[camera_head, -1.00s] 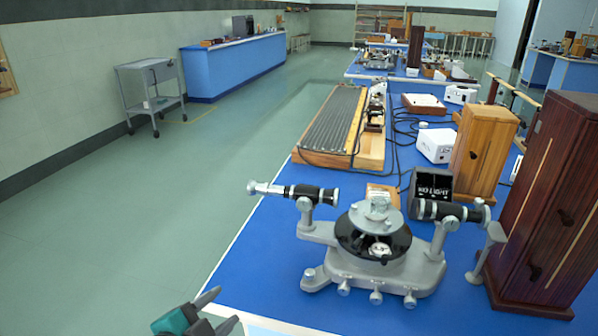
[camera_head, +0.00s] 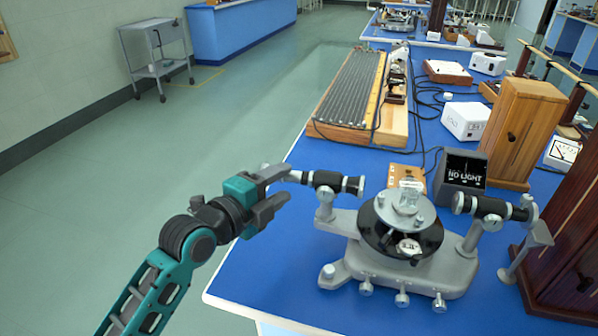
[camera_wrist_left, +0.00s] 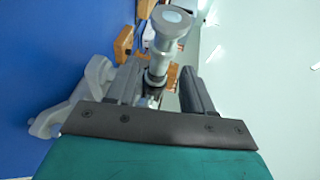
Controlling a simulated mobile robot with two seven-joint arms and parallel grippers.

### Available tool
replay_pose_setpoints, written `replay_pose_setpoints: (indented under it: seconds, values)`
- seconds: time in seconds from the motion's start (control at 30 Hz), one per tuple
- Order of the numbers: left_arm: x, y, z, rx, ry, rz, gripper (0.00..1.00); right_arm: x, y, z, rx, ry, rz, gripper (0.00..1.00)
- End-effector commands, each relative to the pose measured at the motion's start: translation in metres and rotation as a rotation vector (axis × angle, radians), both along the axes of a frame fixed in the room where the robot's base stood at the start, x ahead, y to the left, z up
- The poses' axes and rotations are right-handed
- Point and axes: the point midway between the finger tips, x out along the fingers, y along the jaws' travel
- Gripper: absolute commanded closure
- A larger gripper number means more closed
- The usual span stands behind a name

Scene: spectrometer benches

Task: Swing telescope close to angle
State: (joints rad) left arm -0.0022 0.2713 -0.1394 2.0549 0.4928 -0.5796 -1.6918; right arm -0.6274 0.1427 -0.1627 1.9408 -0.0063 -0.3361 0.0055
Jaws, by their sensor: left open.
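The spectrometer (camera_head: 400,250) stands on the blue bench, a grey base with a round black table. Its telescope (camera_head: 335,182), a black and silver tube, points left from the instrument. The collimator (camera_head: 490,207) is on the right side. My left gripper (camera_head: 282,186) is open at the telescope's outer end, which is partly hidden by a finger. In the left wrist view, the telescope (camera_wrist_left: 160,68) shows between the two open fingers; I cannot tell whether either touches it. A dark screen (camera_head: 462,172) behind reads "NO LIGHT". My right gripper is not in view.
A tall dark wooden cabinet (camera_head: 572,255) stands close on the right, with a lighter wooden box (camera_head: 522,130) behind. A wooden ribbed board (camera_head: 350,95) and cables lie farther back. The floor left of the bench is open.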

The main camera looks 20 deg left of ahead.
Motion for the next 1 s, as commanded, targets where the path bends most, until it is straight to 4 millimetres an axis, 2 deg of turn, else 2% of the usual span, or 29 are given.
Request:
replay_pose_setpoints:
  seconds: [0.1,0.3,0.5,0.77,1.0]
  values:
    - [0.023,-0.010,-0.003,-0.004,0.001,0.001,0.48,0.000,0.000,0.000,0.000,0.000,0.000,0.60]
    - [0.048,-0.019,-0.007,-0.002,0.000,0.000,0.48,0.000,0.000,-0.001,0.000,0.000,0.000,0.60]
    - [0.058,-0.023,-0.009,-0.001,0.001,-0.001,0.48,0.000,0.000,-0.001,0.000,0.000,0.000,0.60]
    - [0.059,-0.024,-0.010,0.000,0.001,0.000,0.48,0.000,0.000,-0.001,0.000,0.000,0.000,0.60]
    - [0.059,-0.024,-0.010,0.000,0.001,0.000,0.70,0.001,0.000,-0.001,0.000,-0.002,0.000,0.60]
